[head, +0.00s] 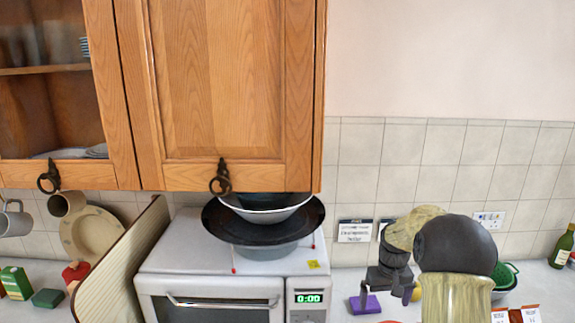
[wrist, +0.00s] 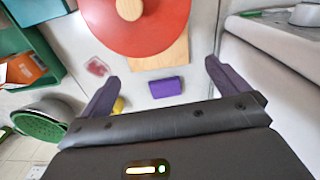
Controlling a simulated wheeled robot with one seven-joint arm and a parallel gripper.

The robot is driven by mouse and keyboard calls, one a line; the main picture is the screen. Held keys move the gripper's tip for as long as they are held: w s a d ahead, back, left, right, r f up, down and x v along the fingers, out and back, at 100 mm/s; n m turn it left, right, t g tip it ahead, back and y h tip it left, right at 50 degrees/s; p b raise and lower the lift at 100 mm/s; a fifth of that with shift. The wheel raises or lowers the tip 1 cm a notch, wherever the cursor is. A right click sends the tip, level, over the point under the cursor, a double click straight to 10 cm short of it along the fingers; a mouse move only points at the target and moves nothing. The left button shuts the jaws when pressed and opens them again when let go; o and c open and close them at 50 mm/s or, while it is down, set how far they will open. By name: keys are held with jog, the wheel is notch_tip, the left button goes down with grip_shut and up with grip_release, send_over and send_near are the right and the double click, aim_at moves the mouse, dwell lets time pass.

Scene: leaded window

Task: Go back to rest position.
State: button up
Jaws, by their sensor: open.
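My gripper (head: 387,294) is in the lower right of the head view, over the worktop to the right of the white oven. In the wrist view my gripper (wrist: 160,69) has its two purple fingers spread wide apart, with nothing held between them. A purple block (wrist: 166,87) lies on the worktop below, seen between the fingers and apart from them. The head view shows purple (head: 365,304) low by the left finger. My arm bends in from the right and hides part of the worktop.
A white oven (head: 215,300) carries a dark wide dish (head: 215,222) and bowls under a wooden cupboard (head: 225,80). A red round lid (wrist: 130,30) and wooden board (wrist: 170,55) lie near my gripper. A green colander (wrist: 40,125) and green bottle (head: 562,248) stand nearby.

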jog(key=shift+s+a+r, duration=0.25)
jog(key=shift+s+a, duration=0.05)
jog(key=shift+a, duration=0.4)
jog(key=s+a+r+t, duration=0.1)
jog(key=s+a, duration=0.3)
jog(key=s, duration=0.7)
jog(key=s+a+r+t, duration=0.1)
jog(key=s+a, duration=0.4)
jog(key=s, duration=0.7)
jog(key=shift+s+a+r+m, duration=0.25)
jog(key=shift+a+r+m, duration=0.05)
jog(key=shift+r+m, duration=0.15)
